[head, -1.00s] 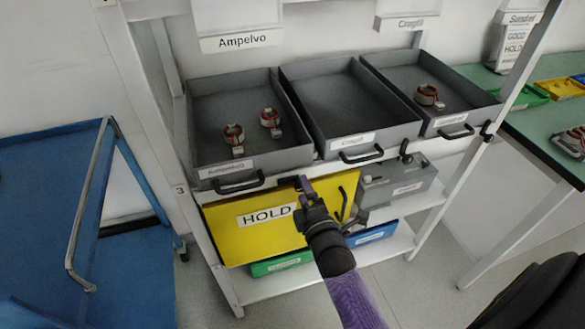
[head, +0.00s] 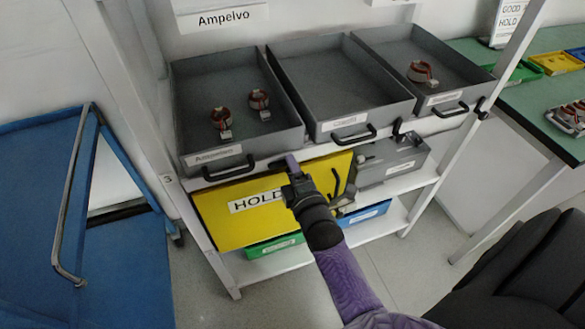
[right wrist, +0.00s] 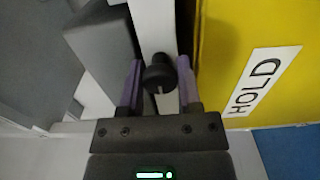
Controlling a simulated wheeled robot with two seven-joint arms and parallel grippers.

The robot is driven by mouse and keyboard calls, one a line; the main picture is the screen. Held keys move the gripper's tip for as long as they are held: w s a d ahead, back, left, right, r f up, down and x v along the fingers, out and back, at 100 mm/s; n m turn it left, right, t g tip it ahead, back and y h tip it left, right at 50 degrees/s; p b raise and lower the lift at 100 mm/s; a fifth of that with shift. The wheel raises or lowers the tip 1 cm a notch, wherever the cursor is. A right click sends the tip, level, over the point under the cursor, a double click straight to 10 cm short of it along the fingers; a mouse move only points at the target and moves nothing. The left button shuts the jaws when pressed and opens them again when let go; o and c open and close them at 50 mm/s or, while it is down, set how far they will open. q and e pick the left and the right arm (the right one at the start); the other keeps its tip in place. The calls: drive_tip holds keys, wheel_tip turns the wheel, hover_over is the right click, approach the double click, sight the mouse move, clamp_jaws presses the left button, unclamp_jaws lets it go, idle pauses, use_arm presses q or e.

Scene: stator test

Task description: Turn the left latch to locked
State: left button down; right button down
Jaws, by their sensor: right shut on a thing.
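The left latch (head: 277,164) is a small dark handle on the white shelf rail, between the left and middle grey trays. My right gripper (head: 290,166) reaches it from below in the head view and partly covers it. In the right wrist view, the purple fingers of my right gripper (right wrist: 160,88) stand on either side of the latch's round black knob (right wrist: 158,74). The gripper is shut on that knob. The latch's exact angle is hard to tell. My left gripper is not in view.
The left grey tray (head: 185,120) holds two copper-wound stators; the middle tray (head: 325,80) is empty. Another dark latch (head: 397,127) is farther right. A blue cart (head: 120,260) stands left, a black chair (head: 530,270) lower right.

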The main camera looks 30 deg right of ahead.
drive_tip(key=shift+m+p, duration=0.3)
drive_tip(key=shift+m, duration=0.4)
drive_tip(key=m, duration=0.2)
drive_tip(key=shift+m+p, duration=0.3)
drive_tip(key=shift+p, duration=0.1)
drive_tip(key=m+p, duration=0.1)
drive_tip(key=m, duration=0.3)
drive_tip(key=shift+m, duration=0.3)
drive_tip(key=m, duration=0.4)
drive_tip(key=shift+p, duration=0.4)
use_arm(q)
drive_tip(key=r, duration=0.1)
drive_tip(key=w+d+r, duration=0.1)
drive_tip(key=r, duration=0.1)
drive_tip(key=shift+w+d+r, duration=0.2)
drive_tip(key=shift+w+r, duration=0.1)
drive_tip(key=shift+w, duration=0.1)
use_arm(e)
drive_tip(key=m, duration=0.5)
drive_tip(key=shift+c, duration=1.6)
unclamp_jaws()
